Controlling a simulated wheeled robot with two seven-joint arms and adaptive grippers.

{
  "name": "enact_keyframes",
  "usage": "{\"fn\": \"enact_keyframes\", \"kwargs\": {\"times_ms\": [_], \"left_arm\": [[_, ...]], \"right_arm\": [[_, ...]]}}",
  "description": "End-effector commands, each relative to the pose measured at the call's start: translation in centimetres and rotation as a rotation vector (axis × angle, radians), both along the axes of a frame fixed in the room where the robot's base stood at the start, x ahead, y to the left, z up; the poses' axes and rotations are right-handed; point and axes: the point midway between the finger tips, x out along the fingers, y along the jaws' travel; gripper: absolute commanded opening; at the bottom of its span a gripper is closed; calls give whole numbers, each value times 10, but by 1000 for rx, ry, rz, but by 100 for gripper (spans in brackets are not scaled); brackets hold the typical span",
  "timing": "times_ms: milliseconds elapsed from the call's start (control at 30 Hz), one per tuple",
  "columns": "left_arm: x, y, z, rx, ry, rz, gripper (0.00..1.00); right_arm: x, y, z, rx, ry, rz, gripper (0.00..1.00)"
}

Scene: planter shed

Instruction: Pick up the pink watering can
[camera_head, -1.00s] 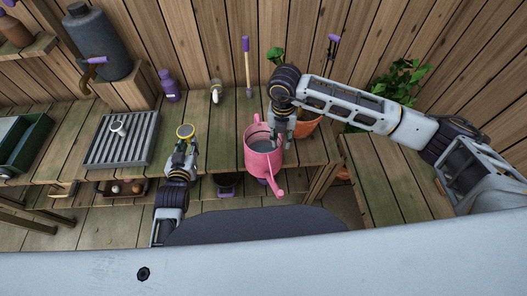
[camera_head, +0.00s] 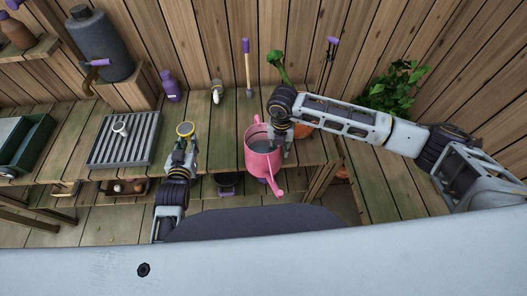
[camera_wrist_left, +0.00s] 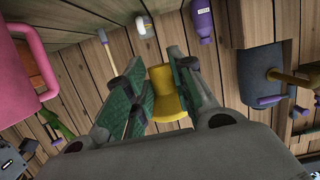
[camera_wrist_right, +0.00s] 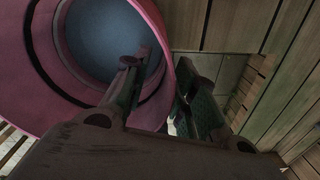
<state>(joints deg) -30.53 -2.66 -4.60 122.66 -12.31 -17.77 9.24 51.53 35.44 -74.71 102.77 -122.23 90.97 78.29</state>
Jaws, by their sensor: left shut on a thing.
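The pink watering can (camera_head: 263,163) stands upright near the front edge of the wooden bench, its spout pointing toward me. My right gripper (camera_head: 287,143) is at its right rim. In the right wrist view (camera_wrist_right: 160,85) it is open, with one finger over the can's opening and the other outside the wall. The can's pink rim (camera_wrist_right: 183,75) shows between them; contact cannot be told. My left gripper (camera_head: 183,143), left of the can, is shut on a small yellow object (camera_head: 185,129), which also shows in the left wrist view (camera_wrist_left: 168,95).
A purple bottle (camera_head: 171,87), a white item (camera_head: 216,92) and a hand tool (camera_head: 247,70) are at the back. Leafy plants (camera_head: 397,85) stand behind my right arm.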

Motion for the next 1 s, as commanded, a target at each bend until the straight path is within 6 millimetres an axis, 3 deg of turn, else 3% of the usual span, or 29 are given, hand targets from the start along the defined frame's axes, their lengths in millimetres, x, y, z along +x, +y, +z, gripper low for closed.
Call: {"fn": "enact_keyframes", "kwargs": {"times_ms": [400,600,1000], "left_arm": [[0,0,0,0,0,0,10],[0,0,0,0,0,0,10],[0,0,0,0,0,0,10]], "right_arm": [[0,0,0,0,0,0,26],[0,0,0,0,0,0,0],[0,0,0,1,0,0,0]]}}
